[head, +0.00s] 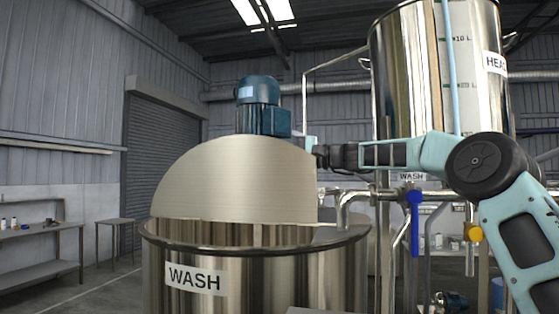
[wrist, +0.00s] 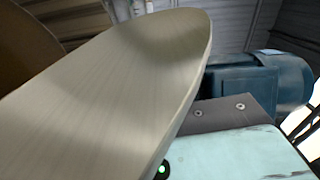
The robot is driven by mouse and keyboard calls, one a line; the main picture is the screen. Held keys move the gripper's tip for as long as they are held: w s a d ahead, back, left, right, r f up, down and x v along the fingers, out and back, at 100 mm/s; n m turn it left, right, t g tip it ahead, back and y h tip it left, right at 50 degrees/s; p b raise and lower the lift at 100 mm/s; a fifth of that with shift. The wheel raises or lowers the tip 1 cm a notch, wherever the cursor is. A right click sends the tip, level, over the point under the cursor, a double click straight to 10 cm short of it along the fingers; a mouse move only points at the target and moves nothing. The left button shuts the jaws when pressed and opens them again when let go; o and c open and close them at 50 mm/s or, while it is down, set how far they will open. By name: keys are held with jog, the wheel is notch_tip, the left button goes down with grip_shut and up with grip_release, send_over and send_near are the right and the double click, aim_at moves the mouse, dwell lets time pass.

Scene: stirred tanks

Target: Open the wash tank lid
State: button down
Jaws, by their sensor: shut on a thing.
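The wash tank (head: 265,268) is a steel drum with a WASH label, standing at the lower middle of the head view. Its half-round lid (head: 235,180) is raised and stands steeply above the rim, leaving the near part of the tank mouth uncovered. The lid (wrist: 110,80) also fills much of the wrist view as a brushed plate. My gripper (head: 314,150) is at the lid's right edge and is shut on it. The exact grip point, and any handle there, is hidden.
A blue motor (head: 260,105) stands behind the lid; it also shows in the wrist view (wrist: 260,80). A taller tank (head: 405,75) stands at the right behind my arm. Pipes and a blue-handled valve (head: 414,215) lie below my forearm. The floor at the left is clear before a bench (head: 40,232).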

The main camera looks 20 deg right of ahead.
jog(key=shift+w+d+r, duration=0.1)
jog(key=shift+d+r, duration=0.05)
jog(key=c, duration=1.5)
grip_release()
